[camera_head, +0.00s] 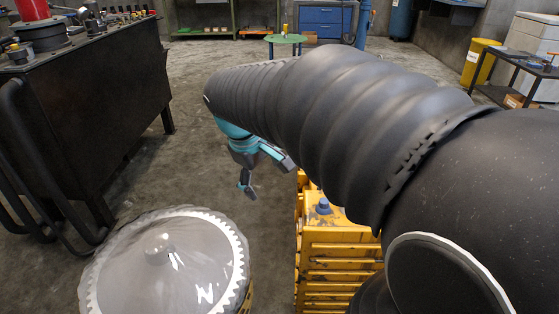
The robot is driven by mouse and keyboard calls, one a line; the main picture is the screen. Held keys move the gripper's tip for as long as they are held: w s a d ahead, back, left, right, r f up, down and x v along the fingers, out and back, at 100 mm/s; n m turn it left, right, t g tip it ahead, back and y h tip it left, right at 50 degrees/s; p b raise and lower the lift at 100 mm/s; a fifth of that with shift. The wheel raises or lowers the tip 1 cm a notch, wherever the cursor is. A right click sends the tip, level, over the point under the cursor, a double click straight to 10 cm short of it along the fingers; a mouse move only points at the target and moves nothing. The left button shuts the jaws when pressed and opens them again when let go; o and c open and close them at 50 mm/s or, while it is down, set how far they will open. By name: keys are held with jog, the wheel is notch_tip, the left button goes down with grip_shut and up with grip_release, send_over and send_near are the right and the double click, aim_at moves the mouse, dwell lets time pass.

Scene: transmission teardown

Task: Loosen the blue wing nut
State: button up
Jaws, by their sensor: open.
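A small blue part (323,206), which looks like the blue wing nut, sits on top of the yellow ribbed housing (340,262) at the centre bottom. My gripper (268,180) is teal with grey fingers and hangs from the far end of my arm, left of the yellow housing. Its fingers are spread apart and nothing shows between them. It is apart from the blue part, up and to the left of it in the picture. My dark sleeved arm crosses above and hides the right side of the housing.
A large grey toothed disc (165,262) stands at lower left. A black bench (90,115) with parts on top is at left. A small green round table (286,39) stands at the back, a dark cart (520,75) at right. The floor between is clear.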

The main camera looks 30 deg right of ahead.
jog(key=w+d+f+n+g+h, duration=0.2)
jog(key=w+d+f, duration=0.25)
jog(key=w, duration=0.35)
jog(key=w+d+f+n+g+h, duration=0.2)
jog(key=w+d+f, duration=0.1)
jog(key=w+d, duration=0.3)
jog(key=w+d+f+n+g+h, duration=0.4)
jog(key=w+d+f, duration=0.3)
jog(key=w+f, duration=0.45)
jog(key=x, duration=1)
jog(key=s+a+f+p+x, duration=0.1)
jog(key=x, duration=0.4)
jog(key=shift+s+d+f, duration=0.15)
jog(key=shift+d, duration=0.05)
jog(key=c, duration=1.2)
jog(key=shift+o, duration=0.2)
